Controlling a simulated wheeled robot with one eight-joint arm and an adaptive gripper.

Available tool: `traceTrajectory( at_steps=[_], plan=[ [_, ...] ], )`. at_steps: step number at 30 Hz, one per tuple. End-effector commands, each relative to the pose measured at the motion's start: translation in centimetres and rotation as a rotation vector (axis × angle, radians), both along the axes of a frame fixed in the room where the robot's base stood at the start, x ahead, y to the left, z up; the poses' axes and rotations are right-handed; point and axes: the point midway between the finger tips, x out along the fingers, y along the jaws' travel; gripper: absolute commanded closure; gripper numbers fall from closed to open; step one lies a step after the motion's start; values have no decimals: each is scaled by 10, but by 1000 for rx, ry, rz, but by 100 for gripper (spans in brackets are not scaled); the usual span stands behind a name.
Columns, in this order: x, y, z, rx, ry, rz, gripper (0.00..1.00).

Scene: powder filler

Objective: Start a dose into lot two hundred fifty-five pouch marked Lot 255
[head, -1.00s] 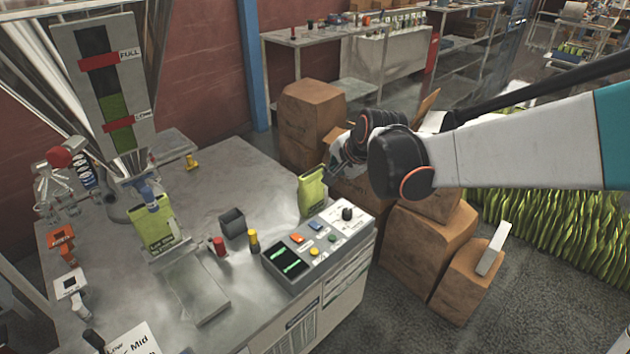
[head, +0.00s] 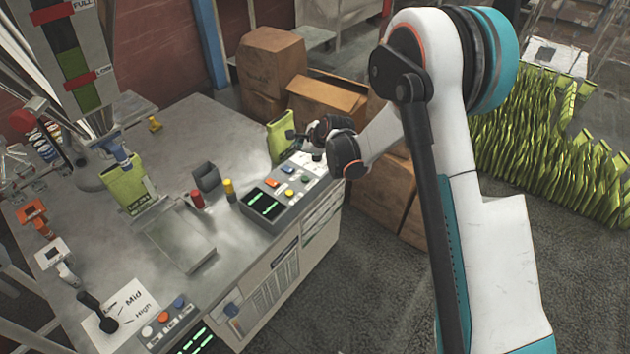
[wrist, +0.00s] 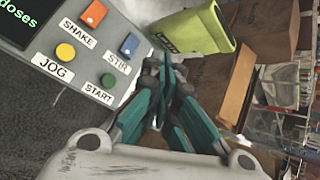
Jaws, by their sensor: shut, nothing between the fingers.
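A green pouch (head: 128,188) stands under the filler spout (head: 112,150) at the left; its label is too small to read. A second green pouch (head: 282,142) stands at the table's back right corner, label unreadable in the head view, and it also shows tilted in the wrist view (wrist: 195,32). The control box (head: 285,192) has orange, blue, yellow and green buttons. In the wrist view they read SHAKE, STIR (wrist: 130,44), JOG and START (wrist: 108,80). My gripper (wrist: 168,65) is shut and empty, beside the buttons and near the second pouch.
A second button panel (head: 170,325) and a lever (head: 95,305) are at the near left. A red post (head: 197,199), a yellow post (head: 229,190) and a dark cup (head: 206,177) stand left of the control box. Cardboard boxes (head: 325,105) are behind it.

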Motion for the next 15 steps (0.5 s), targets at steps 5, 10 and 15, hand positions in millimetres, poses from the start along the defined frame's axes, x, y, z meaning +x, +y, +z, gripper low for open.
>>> traceTrajectory(
  at_steps=[5, 10, 15],
  plan=[
    [5, 9, -19, 43, 20, -32, 100],
    [5, 10, -23, 54, 26, -40, 100],
    [5, 10, -22, 53, 26, -40, 100]
  ],
)
